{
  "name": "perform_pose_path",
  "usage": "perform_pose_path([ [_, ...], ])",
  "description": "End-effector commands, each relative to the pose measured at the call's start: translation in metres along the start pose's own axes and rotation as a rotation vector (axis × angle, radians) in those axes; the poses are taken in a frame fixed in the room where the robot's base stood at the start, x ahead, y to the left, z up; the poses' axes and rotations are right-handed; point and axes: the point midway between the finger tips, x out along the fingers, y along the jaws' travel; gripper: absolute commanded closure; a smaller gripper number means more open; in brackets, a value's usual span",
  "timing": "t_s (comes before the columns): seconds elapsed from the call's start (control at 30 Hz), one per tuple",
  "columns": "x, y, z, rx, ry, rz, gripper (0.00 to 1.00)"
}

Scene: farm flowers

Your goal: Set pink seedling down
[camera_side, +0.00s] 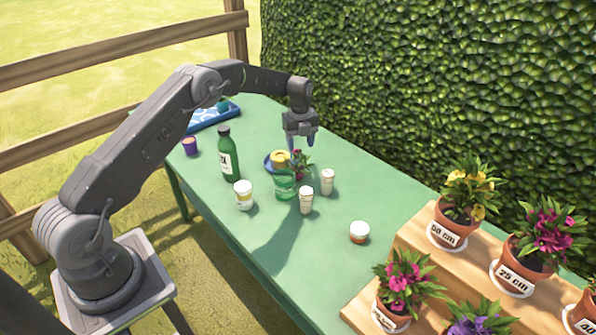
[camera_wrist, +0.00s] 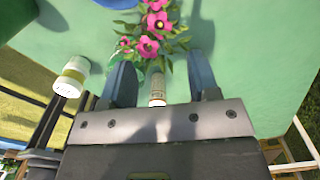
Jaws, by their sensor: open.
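The pink seedling (camera_side: 301,161) stands among small items in the middle of the green table, with pink blooms and green leaves. In the wrist view its blooms (camera_wrist: 152,25) show beyond the fingertips, at the top of the picture. My gripper (camera_side: 301,143) is just above it in the side view. In the wrist view my gripper (camera_wrist: 160,62) has its two blue fingers wide apart, with no flower clamped between them. A clear green glass (camera_side: 284,184) is close to the seedling's base. The seedling's lower part is hidden, so I cannot tell what it stands in.
A yellow item (camera_side: 281,159) sits on a blue plate. A green bottle (camera_side: 228,155), a jar (camera_side: 243,195), two pale cups (camera_side: 306,200) and (camera_side: 328,181) and a small tub (camera_side: 359,232) stand nearby. Potted flowers fill wooden steps (camera_side: 411,240) at right; a hedge borders the back.

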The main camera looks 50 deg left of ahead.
Motion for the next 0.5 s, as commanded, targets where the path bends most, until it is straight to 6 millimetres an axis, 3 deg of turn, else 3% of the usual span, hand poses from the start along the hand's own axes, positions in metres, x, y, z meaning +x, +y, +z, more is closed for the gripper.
perform_pose_path([
  [0.5,0.057,0.009,-0.002,-0.002,0.001,0.001,0.45],
])
